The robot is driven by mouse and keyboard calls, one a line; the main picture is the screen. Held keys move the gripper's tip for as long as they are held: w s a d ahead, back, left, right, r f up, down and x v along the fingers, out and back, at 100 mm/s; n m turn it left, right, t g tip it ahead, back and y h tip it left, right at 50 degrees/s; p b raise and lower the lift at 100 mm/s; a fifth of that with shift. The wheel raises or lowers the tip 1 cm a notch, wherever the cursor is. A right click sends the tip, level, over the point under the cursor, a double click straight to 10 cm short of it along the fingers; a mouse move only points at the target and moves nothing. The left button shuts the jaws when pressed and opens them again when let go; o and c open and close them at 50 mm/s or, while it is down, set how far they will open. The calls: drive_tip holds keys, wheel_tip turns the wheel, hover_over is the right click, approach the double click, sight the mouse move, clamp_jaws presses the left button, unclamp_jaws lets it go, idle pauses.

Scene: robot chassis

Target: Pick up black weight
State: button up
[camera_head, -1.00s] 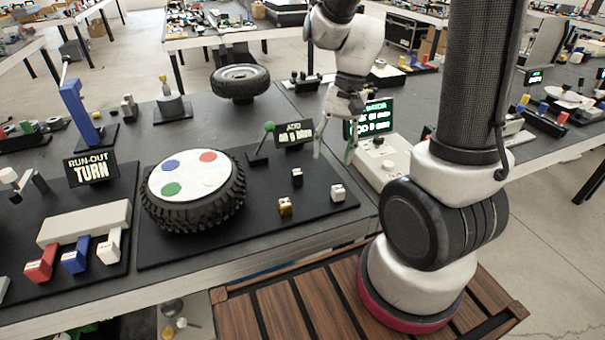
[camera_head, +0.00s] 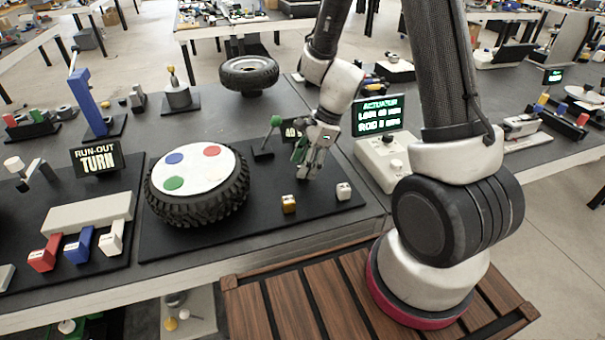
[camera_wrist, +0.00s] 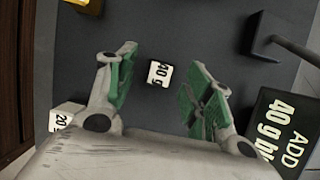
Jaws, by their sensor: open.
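The black weight (camera_wrist: 159,74) shows in the wrist view as a small dark cube with a white face marked "40 g". It sits on the dark mat between the spread fingers of my gripper (camera_wrist: 163,62), with clear space on both sides of it. The fingers have green pads and hold nothing. In the head view my gripper (camera_head: 309,165) points down over the right part of the mat, and the black weight is hidden behind it there.
A gold weight (camera_head: 289,204) and a white weight (camera_head: 343,191) stand close by on the mat (camera_head: 265,235). A green-knobbed lever (camera_head: 267,140) and an "ADD 40 g" sign (camera_wrist: 281,130) are beside the gripper. A tyre with colored discs (camera_head: 197,185) lies left.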

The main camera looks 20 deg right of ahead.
drive_tip(key=shift+x, duration=1.1)
drive_tip(key=shift+c, duration=0.4)
drive_tip(key=c, duration=0.9)
drive_tip(key=shift+c, duration=0.2)
